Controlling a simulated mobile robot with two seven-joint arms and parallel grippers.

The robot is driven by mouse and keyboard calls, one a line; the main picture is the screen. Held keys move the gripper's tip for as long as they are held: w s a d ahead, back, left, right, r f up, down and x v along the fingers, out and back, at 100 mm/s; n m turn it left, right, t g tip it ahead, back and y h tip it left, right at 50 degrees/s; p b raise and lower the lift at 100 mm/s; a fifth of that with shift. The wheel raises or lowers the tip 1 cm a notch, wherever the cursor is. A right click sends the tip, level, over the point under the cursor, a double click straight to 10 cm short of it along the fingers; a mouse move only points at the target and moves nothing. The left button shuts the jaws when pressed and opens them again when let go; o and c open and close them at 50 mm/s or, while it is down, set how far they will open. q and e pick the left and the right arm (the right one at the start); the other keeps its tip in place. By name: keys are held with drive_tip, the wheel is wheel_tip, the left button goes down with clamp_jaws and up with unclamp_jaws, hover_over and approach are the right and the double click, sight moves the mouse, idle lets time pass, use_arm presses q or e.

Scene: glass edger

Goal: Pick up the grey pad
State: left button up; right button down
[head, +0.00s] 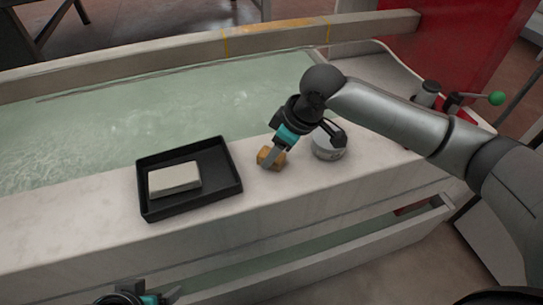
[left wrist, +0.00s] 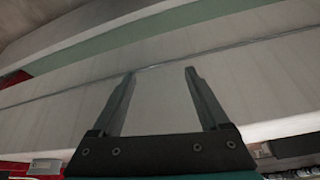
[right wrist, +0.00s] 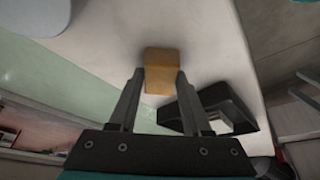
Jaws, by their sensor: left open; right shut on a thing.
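The pale grey pad (head: 175,179) lies flat in a black tray (head: 232,187) on the white ledge, towards the tray's left side. My left gripper (head: 173,294) is open and empty at the bottom edge of the head view, in front of and below the ledge; its two fingers (left wrist: 160,72) stand apart in the left wrist view. My right gripper (head: 268,161) is shut on a yellow-orange block (head: 272,155), right of the tray. The block (right wrist: 160,68) shows between its fingertips in the right wrist view.
A round grey-white container (head: 328,150) stands on the ledge right of the block. A basin of greenish water (head: 80,140) lies behind the ledge. A green-knobbed lever (head: 496,98) is at the far right. The ledge left of the tray is clear.

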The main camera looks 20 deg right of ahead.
drive_tip(key=shift+r, duration=0.15)
drive_tip(key=shift+r, duration=0.15)
drive_tip(key=shift+r+p, duration=0.25)
drive_tip(key=shift+p, duration=0.05)
wheel_tip(320, 180, up, 7)
drive_tip(key=p, duration=0.3)
drive_tip(key=shift+p, duration=0.35)
use_arm(q)
drive_tip(key=s+a+f+g+p, duration=0.1)
drive_tip(key=s+f+p, duration=0.15)
drive_tip(key=f, duration=0.55)
drive_tip(key=s+a+f+g+p, duration=0.1)
drive_tip(key=s+f+p, duration=0.15)
drive_tip(key=f, duration=0.65)
drive_tip(key=s+a+f+y+p, duration=0.1)
drive_tip(key=s+a+f+p, duration=0.3)
drive_tip(key=s, duration=0.5)
drive_tip(key=shift+a+f+p, duration=0.15)
drive_tip(key=shift+a+p, duration=0.45)
drive_tip(key=shift+a, duration=0.35)
use_arm(e)
drive_tip(key=s+d+r+m+h, duration=0.1)
drive_tip(key=r+m, duration=0.3)
drive_tip(key=r, duration=0.5)
drive_tip(key=s+d+r+m+t+h, duration=0.1)
drive_tip(key=s+r+m+h, duration=0.1)
drive_tip(key=r+m, duration=0.3)
wheel_tip(320, 180, up, 5)
drive_tip(key=shift+d+f, duration=0.15)
